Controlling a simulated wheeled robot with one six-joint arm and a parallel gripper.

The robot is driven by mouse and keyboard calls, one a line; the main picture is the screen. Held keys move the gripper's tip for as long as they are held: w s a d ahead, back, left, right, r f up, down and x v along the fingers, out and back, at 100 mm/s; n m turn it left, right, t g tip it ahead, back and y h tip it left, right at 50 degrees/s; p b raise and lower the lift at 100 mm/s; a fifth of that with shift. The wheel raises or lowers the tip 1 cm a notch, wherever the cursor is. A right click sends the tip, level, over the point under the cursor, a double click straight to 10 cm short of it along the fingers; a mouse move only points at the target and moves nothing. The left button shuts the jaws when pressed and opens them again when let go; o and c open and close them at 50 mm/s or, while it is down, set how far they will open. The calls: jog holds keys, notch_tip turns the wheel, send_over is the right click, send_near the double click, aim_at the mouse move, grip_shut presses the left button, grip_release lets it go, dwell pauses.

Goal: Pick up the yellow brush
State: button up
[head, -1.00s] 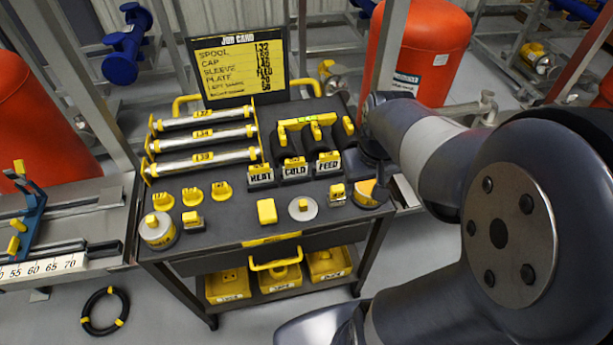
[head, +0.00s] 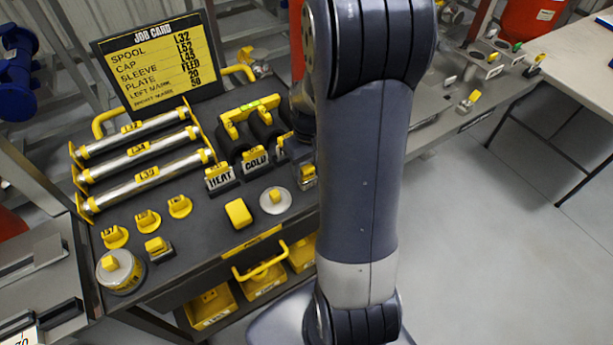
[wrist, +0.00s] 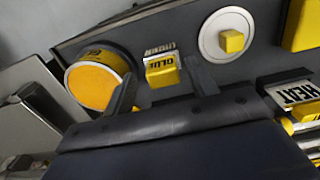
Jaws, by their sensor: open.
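A small yellow block with a GLUE label (wrist: 161,70) stands on the dark cart top in the wrist view, in a small holder. It looks like the yellow brush, but no bristles show, so I cannot be sure. It also shows at the cart's right side in the head view (head: 308,173), partly beside my arm. My gripper (wrist: 162,82) is open, its two dark fingers either side of the block in the picture. I cannot tell how far above it they are. In the head view my arm hides the gripper.
Close beside the block are a round tin with orange-yellow contents (wrist: 95,85) and a pale disc with a yellow knob (wrist: 208,42). The HEAT holder (wrist: 296,98) is near too. Silver rollers (head: 150,158) and a job card board (head: 160,65) fill the cart's back left.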

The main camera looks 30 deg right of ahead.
aim_at(307, 176)
jog(key=f, duration=0.5)
jog(key=shift+w+a, duration=0.15)
jog(key=shift+w, duration=0.05)
jog(key=shift+r, duration=0.1)
jog(key=c, duration=0.8)
